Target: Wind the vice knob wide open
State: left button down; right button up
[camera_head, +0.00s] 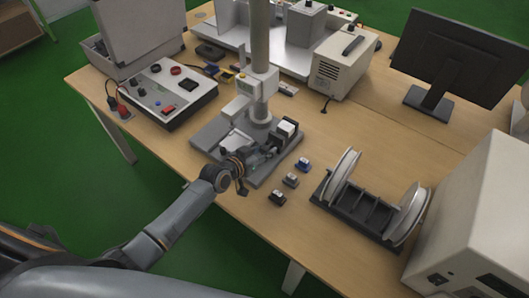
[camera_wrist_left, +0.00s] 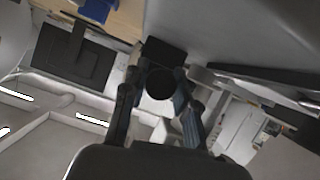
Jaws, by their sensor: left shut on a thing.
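The vice (camera_head: 267,150) sits on the grey base plate of a column stand and is partly hidden behind my left gripper. My left gripper (camera_head: 257,160) reaches in from the front left, low over the plate, at the near side of the vice. In the left wrist view, a round black knob (camera_wrist_left: 160,83) shows between the two fingers of my left gripper (camera_wrist_left: 158,95), which are shut on it. A dark block shows just beyond the knob. The jaw gap of the vice cannot be made out. My right gripper is not in view.
Three small blocks, blue (camera_head: 303,165), grey (camera_head: 291,180) and black (camera_head: 277,198), lie right of the plate. A reel holder (camera_head: 362,205) stands farther right. A control box (camera_head: 163,92) stands at left. The stand's column (camera_head: 260,45) rises behind the vice.

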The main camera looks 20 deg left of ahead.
pick_arm(q)
jog(key=shift+n, duration=0.3)
dwell(0.4)
jog(key=c, duration=1)
grip_release()
jog(key=v, duration=1.2)
jog(key=shift+a, duration=0.15)
